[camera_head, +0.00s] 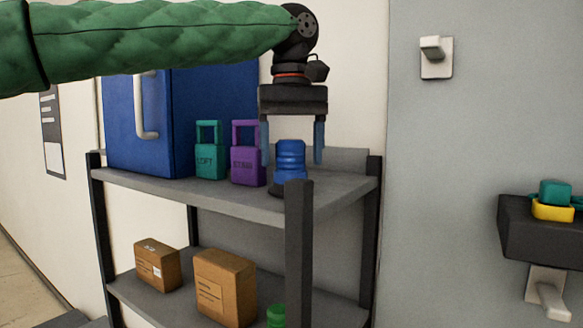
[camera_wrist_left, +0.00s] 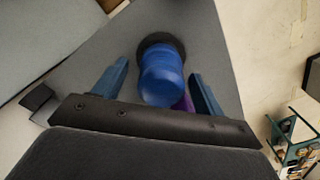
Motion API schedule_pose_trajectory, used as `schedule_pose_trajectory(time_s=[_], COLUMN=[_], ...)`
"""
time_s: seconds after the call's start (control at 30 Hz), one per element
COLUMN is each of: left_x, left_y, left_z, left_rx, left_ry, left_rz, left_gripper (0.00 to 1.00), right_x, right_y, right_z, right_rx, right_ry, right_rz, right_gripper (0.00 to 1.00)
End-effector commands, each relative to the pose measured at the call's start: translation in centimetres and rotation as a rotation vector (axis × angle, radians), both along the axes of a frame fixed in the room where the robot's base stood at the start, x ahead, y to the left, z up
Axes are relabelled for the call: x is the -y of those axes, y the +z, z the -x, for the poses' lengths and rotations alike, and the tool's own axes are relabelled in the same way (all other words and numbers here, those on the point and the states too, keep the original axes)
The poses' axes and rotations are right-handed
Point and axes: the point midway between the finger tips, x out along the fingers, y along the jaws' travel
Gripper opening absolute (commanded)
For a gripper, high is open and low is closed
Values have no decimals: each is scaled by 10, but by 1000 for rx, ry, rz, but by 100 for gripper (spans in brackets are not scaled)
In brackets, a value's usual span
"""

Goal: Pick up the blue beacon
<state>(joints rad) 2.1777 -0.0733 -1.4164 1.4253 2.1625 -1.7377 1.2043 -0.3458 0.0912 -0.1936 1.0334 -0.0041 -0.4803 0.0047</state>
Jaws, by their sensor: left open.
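The blue beacon (camera_head: 290,160) stands upright on the top shelf, near its right end, on a dark round base. My left gripper (camera_head: 292,150) points straight down above it, open, with one blue-grey finger on each side of the beacon's upper part. In the left wrist view the beacon (camera_wrist_left: 161,76) lies between the two spread fingers of the left gripper (camera_wrist_left: 160,80), with room showing on both sides. The front post of the shelf hides part of the beacon's base in the head view. My right gripper is not in view.
The shelf unit (camera_head: 240,200) also holds a teal tag (camera_head: 209,165) and a purple tag (camera_head: 247,168) left of the beacon, beside a blue cabinet (camera_head: 180,115). Cardboard boxes (camera_head: 225,285) and a green object (camera_head: 276,316) are on the lower shelf. A dark post (camera_head: 299,240) rises in front.

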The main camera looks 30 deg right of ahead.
Motion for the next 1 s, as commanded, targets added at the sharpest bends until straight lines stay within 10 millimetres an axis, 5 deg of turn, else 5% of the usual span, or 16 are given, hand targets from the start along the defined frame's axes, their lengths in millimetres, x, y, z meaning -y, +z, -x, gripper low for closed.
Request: schedule_pose_trajectory(time_s=[0.33, 0.63, 1.0], left_x=[-1, 0, 0], left_y=[-6, -5, 0], left_z=[0, 0, 0], left_rx=[-1, -1, 0], left_ry=[0, 0, 1], left_rz=[0, 0, 2], left_gripper=[69, 10, 8], right_x=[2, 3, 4], right_y=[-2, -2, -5], right_z=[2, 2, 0], right_rx=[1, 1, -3], right_ry=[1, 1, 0], right_rz=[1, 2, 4], right_gripper=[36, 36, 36])
